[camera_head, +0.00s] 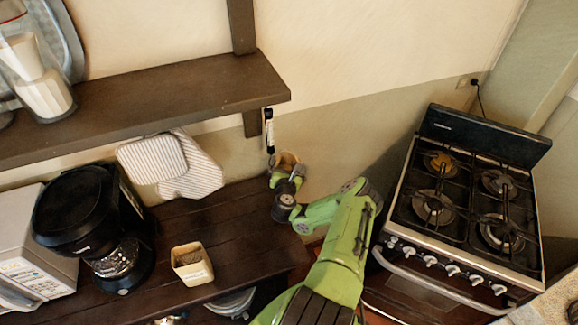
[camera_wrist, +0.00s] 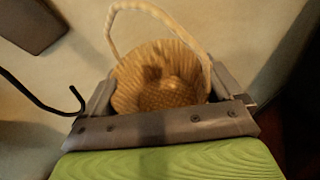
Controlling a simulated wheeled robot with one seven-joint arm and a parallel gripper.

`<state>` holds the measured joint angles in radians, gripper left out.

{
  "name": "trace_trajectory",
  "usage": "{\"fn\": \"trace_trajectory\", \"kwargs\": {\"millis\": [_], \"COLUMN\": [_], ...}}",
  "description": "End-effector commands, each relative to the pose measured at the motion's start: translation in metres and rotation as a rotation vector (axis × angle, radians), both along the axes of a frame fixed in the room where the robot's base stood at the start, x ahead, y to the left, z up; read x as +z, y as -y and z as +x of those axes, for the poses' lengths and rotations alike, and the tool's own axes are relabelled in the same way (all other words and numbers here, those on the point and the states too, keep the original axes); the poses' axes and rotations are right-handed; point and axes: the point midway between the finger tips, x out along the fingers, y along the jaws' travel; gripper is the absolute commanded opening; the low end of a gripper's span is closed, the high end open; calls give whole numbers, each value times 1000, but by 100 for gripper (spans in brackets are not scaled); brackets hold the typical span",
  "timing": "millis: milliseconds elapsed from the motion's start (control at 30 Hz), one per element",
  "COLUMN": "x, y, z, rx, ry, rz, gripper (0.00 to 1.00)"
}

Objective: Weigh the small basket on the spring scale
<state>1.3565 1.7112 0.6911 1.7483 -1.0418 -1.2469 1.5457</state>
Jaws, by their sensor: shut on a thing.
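The small basket (camera_wrist: 160,80) is woven and tan, with a pale arched handle standing up. My gripper (camera_wrist: 162,97) is shut on it, one finger at each side of the body. In the head view the basket (camera_head: 287,160) is partly hidden by my gripper (camera_head: 284,174). The spring scale (camera_head: 268,127) is a dark tube with a white band, hanging at the right end of the shelf. Its hook (camera_wrist: 76,100) shows in the wrist view to the left of the basket. The handle and hook appear apart there.
The wooden shelf (camera_head: 150,100) runs above the counter (camera_head: 235,225). Striped oven mitts (camera_head: 190,165) hang below it. A coffee maker (camera_head: 95,220) and a small box (camera_head: 192,264) stand on the counter. A gas stove (camera_head: 465,205) is at the right.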

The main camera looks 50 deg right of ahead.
Motion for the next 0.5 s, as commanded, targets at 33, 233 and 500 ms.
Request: {"fn": "trace_trajectory", "kwargs": {"millis": [33,233,500], "x": [-2,-4,-4], "y": [-3,-14,-29], "z": [2,8,16], "rx": [2,3,4], "ry": [-1,-2,-3], "rz": [-1,-1,-2], "gripper": [40,40,40]}}
